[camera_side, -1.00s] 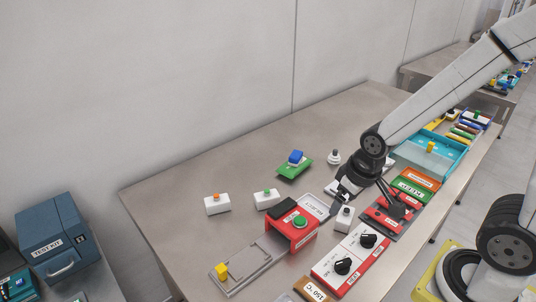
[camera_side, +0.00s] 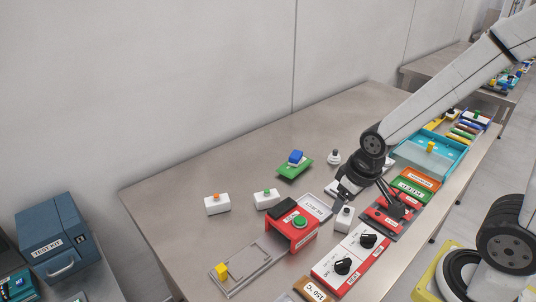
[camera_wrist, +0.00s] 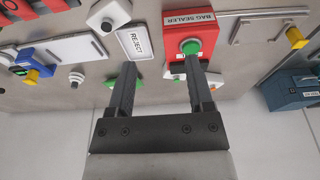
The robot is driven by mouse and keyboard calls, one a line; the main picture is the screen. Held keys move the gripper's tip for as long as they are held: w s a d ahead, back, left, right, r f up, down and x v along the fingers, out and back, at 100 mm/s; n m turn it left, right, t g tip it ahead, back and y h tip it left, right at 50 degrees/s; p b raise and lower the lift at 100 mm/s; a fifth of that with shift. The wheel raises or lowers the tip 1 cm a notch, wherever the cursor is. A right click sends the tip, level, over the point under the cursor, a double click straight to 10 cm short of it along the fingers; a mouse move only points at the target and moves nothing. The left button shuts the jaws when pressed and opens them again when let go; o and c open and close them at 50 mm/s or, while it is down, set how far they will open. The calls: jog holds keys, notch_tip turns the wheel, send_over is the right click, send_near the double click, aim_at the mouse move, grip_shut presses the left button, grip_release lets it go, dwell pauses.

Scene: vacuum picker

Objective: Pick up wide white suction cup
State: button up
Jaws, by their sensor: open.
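The suction cup seems to be the small round white piece with a grey knob (camera_side: 334,157), standing upright on the steel table behind my gripper in the side view. In the wrist view it seems to be the small white piece (camera_wrist: 76,78) to the left of my left finger. My gripper (camera_side: 345,192) is open and empty, above the table and apart from the piece. Its two fingers (camera_wrist: 157,85) in the wrist view point toward the red bag sealer. The small size leaves the cup's identity uncertain.
The red bag sealer (camera_side: 291,237) and a white box with a dark button (camera_side: 344,217) stand close to my gripper. A green stand with a blue top (camera_side: 295,171) is left of the white piece. The table's left rear is clear.

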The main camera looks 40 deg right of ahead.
jog(key=shift+r, duration=0.15)
jog(key=shift+w+v, duration=0.55)
jog(key=shift+v, duration=1.85)
jog(key=w+d+m+y, duration=0.6)
jog(key=w+d+m, duration=0.95)
jog(key=w, duration=0.25)
jog(key=w+d+m+t+y, duration=0.2)
jog(key=d+m+t+y, duration=0.3)
jog(key=d+m, duration=0.95)
jog(key=n, duration=0.5)
send_near(335, 155)
jog(key=w+a, duration=0.2)
jog(key=shift+w+a, duration=0.15)
jog(key=shift+a, duration=0.2)
jog(key=shift+f, duration=0.4)
jog(key=shift+x, duration=1.35)
